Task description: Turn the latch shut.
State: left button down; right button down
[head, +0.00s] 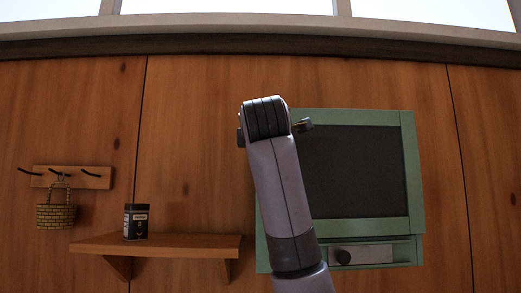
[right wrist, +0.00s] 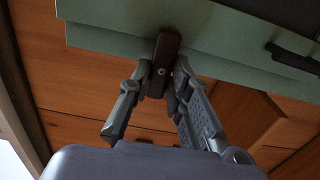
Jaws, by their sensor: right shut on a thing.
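The latch is a dark brown bar (right wrist: 166,48) with a round pivot or screw head on it, seen in the right wrist view. It lies across the edge of the green cabinet (right wrist: 110,38), one end over the green frame and the other past the edge. My right gripper (right wrist: 158,78) has a finger on each side of the latch and is shut on it. In the head view my right arm covers the cabinet's (head: 408,165) upper left corner and hides most of the gripper and latch. My left gripper is not in view.
The cabinet has a dark panel (head: 350,170) and a drawer with a round knob (head: 343,257) below. To the left, a wooden shelf (head: 190,243) holds a dark tin (head: 136,222). A wicker basket (head: 56,215) hangs from a hook rack (head: 95,180).

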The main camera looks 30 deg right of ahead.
jog(key=c, duration=1.5)
grip_release()
jog(key=shift+a, duration=0.1)
jog(key=v, duration=1.2)
jog(key=shift+f, duration=0.1)
